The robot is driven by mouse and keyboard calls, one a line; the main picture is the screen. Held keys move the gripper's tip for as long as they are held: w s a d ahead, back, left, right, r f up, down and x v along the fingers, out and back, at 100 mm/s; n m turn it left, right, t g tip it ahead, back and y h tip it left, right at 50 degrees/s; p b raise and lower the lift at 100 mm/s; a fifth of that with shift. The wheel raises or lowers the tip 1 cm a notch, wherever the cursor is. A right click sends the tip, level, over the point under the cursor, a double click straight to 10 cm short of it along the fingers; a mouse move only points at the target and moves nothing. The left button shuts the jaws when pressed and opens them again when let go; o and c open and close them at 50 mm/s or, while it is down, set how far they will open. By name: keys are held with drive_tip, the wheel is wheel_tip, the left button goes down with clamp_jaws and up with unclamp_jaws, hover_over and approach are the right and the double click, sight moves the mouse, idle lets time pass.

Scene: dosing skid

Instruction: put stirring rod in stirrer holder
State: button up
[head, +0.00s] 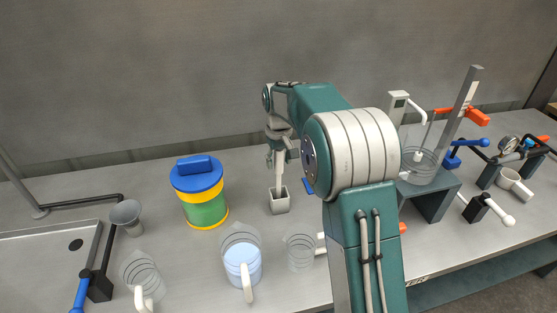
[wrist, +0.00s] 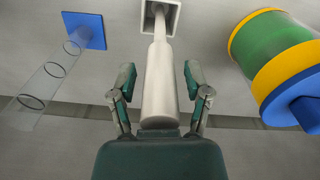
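The pale stirring rod (wrist: 158,85) has a thick handle and a thinner lower part. It stands roughly upright with its lower end inside the square grey stirrer holder (head: 279,204), whose opening shows at the top of the wrist view (wrist: 175,18). In the head view the rod's lower part (head: 279,178) rises from the holder. My gripper (wrist: 160,83) is open around the handle, with a visible gap between each finger and the rod. In the head view my gripper (head: 279,148) is above the holder. The rod's lowest end is hidden inside the holder.
A green and yellow jar with blue lid (head: 200,192) stands left of the holder. Clear jugs (head: 241,262) stand in front. A clear cylinder on a blue base (wrist: 88,30) is close on the other side. A grey stand with a beaker (head: 432,192) is right.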

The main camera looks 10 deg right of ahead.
drive_tip(key=shift+r, duration=0.1)
wheel_tip(320, 180, up, 12)
drive_tip(key=shift+f, duration=0.1)
drive_tip(key=shift+s+r, duration=0.35)
drive_tip(key=shift+r, duration=0.1)
drive_tip(key=s+r+t, duration=0.2)
drive_tip(key=s+r, duration=0.2)
drive_tip(key=s, duration=0.5)
drive_tip(key=s+f+m+t, duration=0.1)
drive_tip(key=s+f, duration=0.2)
drive_tip(key=s, duration=0.9)
drive_tip(key=s+f+m+t, duration=0.1)
drive_tip(key=s+f+t, duration=0.1)
drive_tip(key=s, duration=1)
drive_tip(key=shift+s+f+t, duration=0.25)
drive_tip(key=shift+f+t, duration=0.05)
drive_tip(key=shift+f, duration=0.45)
